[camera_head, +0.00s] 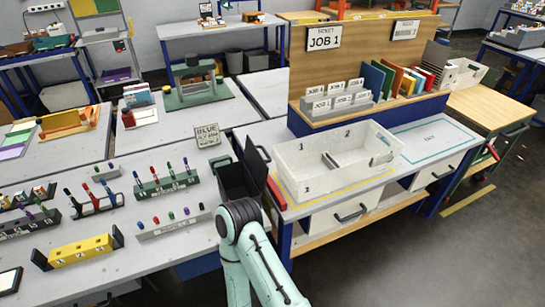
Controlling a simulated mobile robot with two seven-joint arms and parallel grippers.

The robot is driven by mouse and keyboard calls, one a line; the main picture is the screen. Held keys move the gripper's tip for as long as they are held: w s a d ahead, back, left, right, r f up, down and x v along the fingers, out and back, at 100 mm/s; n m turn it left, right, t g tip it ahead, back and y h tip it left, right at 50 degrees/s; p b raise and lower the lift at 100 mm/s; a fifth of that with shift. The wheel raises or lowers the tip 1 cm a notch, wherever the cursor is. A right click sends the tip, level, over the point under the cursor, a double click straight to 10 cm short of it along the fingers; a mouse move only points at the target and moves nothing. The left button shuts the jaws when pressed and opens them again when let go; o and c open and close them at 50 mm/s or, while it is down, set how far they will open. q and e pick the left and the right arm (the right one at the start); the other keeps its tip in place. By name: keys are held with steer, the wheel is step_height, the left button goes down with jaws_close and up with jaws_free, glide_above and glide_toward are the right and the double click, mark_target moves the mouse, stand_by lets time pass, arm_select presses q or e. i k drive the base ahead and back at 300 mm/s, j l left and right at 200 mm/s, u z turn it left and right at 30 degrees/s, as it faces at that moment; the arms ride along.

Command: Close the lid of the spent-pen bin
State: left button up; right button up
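The spent-pen bin (230,181) is a black open-topped box at the right end of the pen bench. Its dark lid (255,167) stands raised at the bin's right side, so the bin is open. One of my arms, apparently the right, reaches up from the bottom middle. Its black wrist is in front of the bin's lower part. The fingers are hidden or cannot be told from the dark parts around the lid, so I cannot tell their opening or whether they touch it. My other gripper is not in view.
A white divided tray (290,172) stands close to the right of the lid. Pen racks (165,183) and a yellow block (80,251) are to the left. Open floor lies at lower right.

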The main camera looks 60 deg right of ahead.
mark_target(258, 168)
steer(key=k+l, duration=0.1)
steer(key=l, duration=0.4)
steer(key=k+l, duration=0.1)
steer(key=l, duration=0.4)
steer(key=k+l, duration=0.1)
steer(key=l, duration=0.9)
steer(key=k+l, duration=0.15)
steer(key=l, duration=0.35)
steer(key=k+l, duration=0.1)
steer(key=l, duration=0.4)
